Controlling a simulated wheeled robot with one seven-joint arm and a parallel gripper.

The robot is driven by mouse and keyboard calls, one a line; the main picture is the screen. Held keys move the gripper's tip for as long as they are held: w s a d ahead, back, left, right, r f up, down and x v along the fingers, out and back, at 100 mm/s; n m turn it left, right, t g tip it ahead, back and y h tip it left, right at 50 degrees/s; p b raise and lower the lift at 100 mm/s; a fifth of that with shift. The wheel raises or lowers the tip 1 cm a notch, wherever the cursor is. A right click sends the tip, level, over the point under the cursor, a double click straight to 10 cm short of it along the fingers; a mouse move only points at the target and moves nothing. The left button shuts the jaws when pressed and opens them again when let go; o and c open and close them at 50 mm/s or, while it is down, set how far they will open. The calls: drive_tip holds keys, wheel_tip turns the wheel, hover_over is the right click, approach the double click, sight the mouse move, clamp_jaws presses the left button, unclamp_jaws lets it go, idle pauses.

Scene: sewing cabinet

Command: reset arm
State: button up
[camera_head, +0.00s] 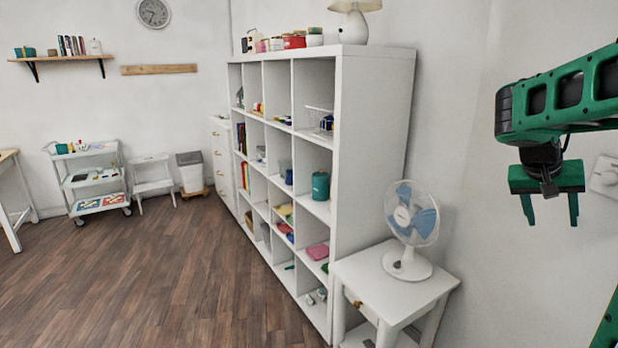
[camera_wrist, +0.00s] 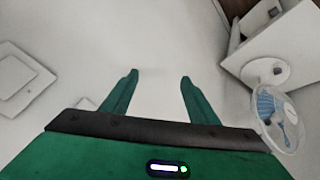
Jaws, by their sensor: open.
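My green gripper (camera_head: 552,208) hangs at the right of the head view, fingers pointing down, in front of the white wall. Its two fingers are apart with nothing between them. In the wrist view the gripper (camera_wrist: 158,82) also shows spread, empty fingers against a pale, blank surface. My green arm reaches in from the right edge of the head view.
A white side table (camera_head: 398,290) with a fan (camera_head: 411,222) stands left of and below my gripper. A tall white cube shelf (camera_head: 372,130) holds several items. A trolley (camera_head: 90,180) stands far left. The wooden floor (camera_head: 170,280) is clear.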

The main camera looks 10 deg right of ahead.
drive_tip(key=s+a+f+n+y, duration=0.1)
drive_tip(key=s+a+f+y, duration=0.1)
drive_tip(key=s+a+f, duration=0.2)
drive_tip(key=s+a+f+n+y, duration=0.1)
drive_tip(key=s+a+f, duration=0.3)
drive_tip(key=s+a, duration=0.6)
drive_tip(key=s+a+f+g+y, duration=0.1)
drive_tip(key=s+a+f+y, duration=0.3)
drive_tip(key=s+a, duration=0.3)
drive_tip(key=shift+a+f+n, duration=0.2)
drive_tip(key=shift+a+n, duration=0.2)
drive_tip(key=shift+a, duration=0.2)
drive_tip(key=shift+s, duration=0.1)
drive_tip(key=shift+c, duration=0.6)
